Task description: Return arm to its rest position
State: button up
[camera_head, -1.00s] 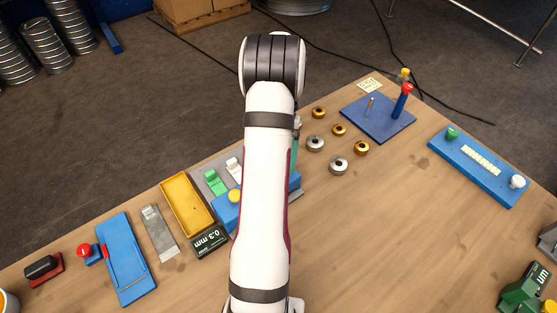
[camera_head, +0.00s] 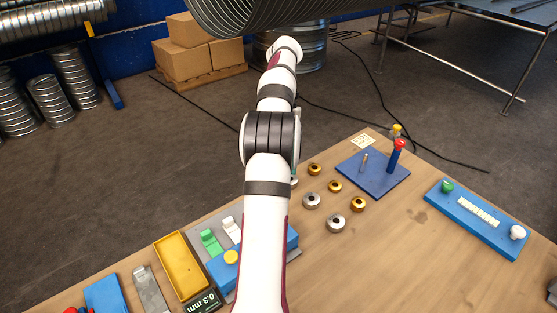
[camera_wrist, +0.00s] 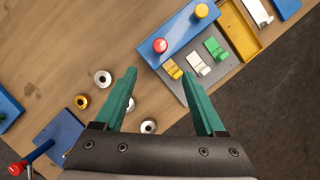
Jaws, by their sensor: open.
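My gripper shows in the wrist view (camera_wrist: 160,74). Its two green fingers are spread wide apart with nothing between them. In the head view my arm (camera_head: 268,215) reaches from the bottom edge up past the dark-banded joint, and a white link beyond that rises to a rounded end.
Brass and silver rings (camera_head: 311,201) lie on the bench beside a blue plate (camera_head: 372,172) with upright pegs. A yellow tray (camera_head: 181,266) is left of my arm. A blue board (camera_head: 475,218) is at right.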

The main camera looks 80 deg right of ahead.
dwell(0.3)
jog(key=w+a+r+n+g+h, duration=0.1)
jog(key=w+a+r+n, duration=0.2)
jog(key=w+a, duration=0.7)
jog(key=w+a+r+n+g+h, duration=0.1)
jog(key=w+a+r+n, duration=0.25)
jog(key=w+a, duration=0.7)
jog(key=s+a+f+n+t, duration=0.1)
jog(key=s+a+n, duration=0.1)
jog(key=a, duration=0.7)
jog(key=s+a+f+n, duration=0.2)
jog(key=a, duration=0.6)
jog(key=s+a+f+n, duration=0.2)
jog(key=s+a+f, duration=0.3)
jog(key=s+a, duration=0.2)
jog(key=shift+a+t+h, duration=0.3)
jog(key=shift+a+t, duration=0.1)
jog(key=shift+a, duration=0.75)
jog(key=shift+w+f, duration=0.1)
